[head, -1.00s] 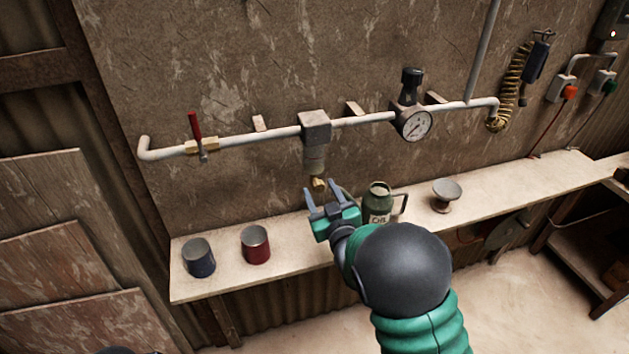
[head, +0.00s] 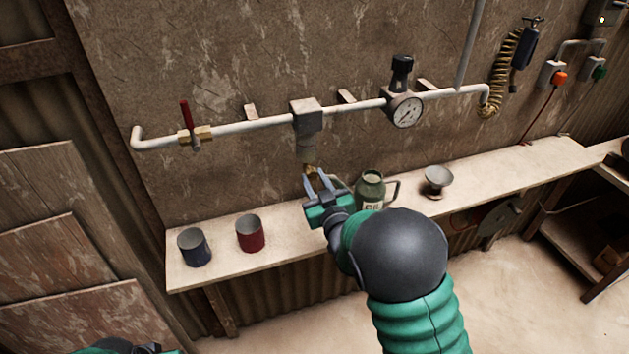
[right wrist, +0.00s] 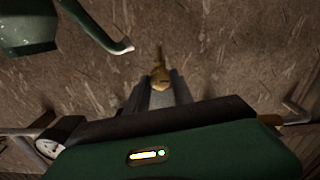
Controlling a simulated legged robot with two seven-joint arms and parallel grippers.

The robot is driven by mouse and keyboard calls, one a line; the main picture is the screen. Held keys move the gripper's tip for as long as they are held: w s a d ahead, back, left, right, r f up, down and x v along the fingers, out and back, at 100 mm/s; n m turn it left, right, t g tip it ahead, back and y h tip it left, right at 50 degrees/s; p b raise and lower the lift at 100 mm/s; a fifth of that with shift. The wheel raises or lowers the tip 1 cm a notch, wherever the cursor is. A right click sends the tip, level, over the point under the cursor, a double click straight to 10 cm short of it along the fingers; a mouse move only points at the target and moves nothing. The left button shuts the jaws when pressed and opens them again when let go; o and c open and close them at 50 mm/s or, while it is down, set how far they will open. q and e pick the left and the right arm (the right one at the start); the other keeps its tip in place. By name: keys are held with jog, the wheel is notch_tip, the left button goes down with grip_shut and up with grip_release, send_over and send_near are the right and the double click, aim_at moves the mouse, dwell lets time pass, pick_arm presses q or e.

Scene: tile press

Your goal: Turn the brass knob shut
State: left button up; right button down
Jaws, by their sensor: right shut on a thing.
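The brass knob (head: 309,170) sits at the lower end of the grey filter bowl (head: 307,148), which hangs under a square block on the wall pipe. My right gripper (head: 316,182) reaches up to it from below and is shut on the knob. In the right wrist view the brass knob (right wrist: 160,80) shows between the tips of the two fingers (right wrist: 160,88). The fingers hide part of the knob in the head view. Of my left arm only a green and black part shows at the bottom left edge; its gripper is out of view.
On the shelf (head: 215,272) stand a blue cup (head: 195,250), a red cup (head: 250,235), a green oil can (head: 370,190) close beside my right gripper, and a grey funnel (head: 438,178). A red-handled valve (head: 188,125) and a gauge (head: 406,111) are on the pipe.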

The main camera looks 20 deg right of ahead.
jog(key=m+b, duration=0.3)
jog(key=m, duration=0.1)
jog(key=shift+f, duration=0.2)
jog(key=m+b, duration=0.2)
jog(key=m, duration=0.2)
jog(key=shift+m+b, duration=0.3)
jog(key=shift+b, duration=0.1)
jog(key=m+b, duration=0.2)
jog(key=m, duration=0.2)
jog(key=shift+m, duration=0.3)
jog(key=m, duration=0.4)
jog(key=shift+b, duration=0.4)
jog(key=shift+m, duration=0.3)
jog(key=c, duration=1.1)
grip_release()
jog(key=shift+d, duration=0.1)
